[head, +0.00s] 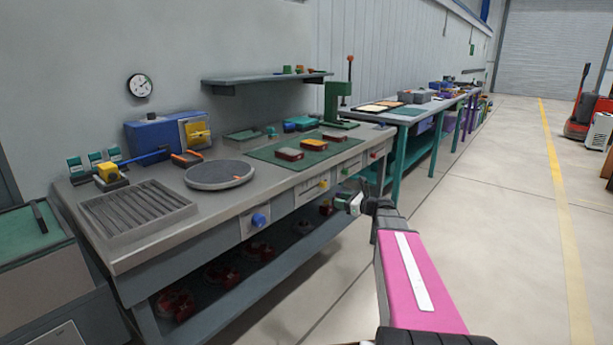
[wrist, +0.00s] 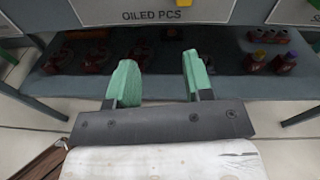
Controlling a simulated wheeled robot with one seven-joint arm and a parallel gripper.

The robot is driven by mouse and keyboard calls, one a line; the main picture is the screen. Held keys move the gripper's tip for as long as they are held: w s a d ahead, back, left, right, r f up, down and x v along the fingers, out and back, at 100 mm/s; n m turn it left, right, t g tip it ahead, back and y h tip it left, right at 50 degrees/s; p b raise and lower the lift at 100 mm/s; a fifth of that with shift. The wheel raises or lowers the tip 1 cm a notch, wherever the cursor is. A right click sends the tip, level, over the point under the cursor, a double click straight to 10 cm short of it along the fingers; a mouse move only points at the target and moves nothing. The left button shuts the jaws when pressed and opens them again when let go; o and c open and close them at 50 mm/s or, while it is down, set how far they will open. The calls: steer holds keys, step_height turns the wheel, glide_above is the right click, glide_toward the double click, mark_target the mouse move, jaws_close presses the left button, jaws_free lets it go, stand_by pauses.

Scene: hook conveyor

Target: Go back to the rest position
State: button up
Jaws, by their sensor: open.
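My gripper (head: 345,201) is in front of the workbench (head: 215,218), near its front edge and below the level of the top. In the wrist view its two green fingers (wrist: 158,80) stand apart with nothing between them. They point toward the lower shelf (wrist: 225,92) under the bench, where dark red parts (wrist: 140,52) lie in shadow. A drawer front marked "OILED PCS" (wrist: 165,14) is above the fingers. My pink arm link reaches up from the bottom of the head view.
On the bench are a round turntable (head: 219,174), a ribbed tray (head: 135,207), a green mat (head: 270,152) with several small blocks, and a green press (head: 338,102). A second bench (head: 415,113) continues behind. The floor (head: 490,220) to the right is clear.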

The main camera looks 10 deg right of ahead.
steer(key=s+a+f+n+g+h, duration=0.4)
steer(key=s+a+f+n+g, duration=0.3)
steer(key=s+a+f+n, duration=0.35)
steer(key=s+d+f+n+g+h, duration=0.1)
steer(key=s+f+n+g+h, duration=0.1)
steer(key=s+n, duration=0.5)
steer(key=s+d+f+n+g+h, duration=0.2)
steer(key=s+f+n+h, duration=0.3)
steer(key=s+n+h, duration=0.1)
steer(key=shift+s+d+f+n, duration=0.15)
steer(key=shift+s+f+n, duration=0.1)
steer(key=shift+s+n, duration=0.7)
steer(key=shift+s, duration=0.15)
stand_by(0.4)
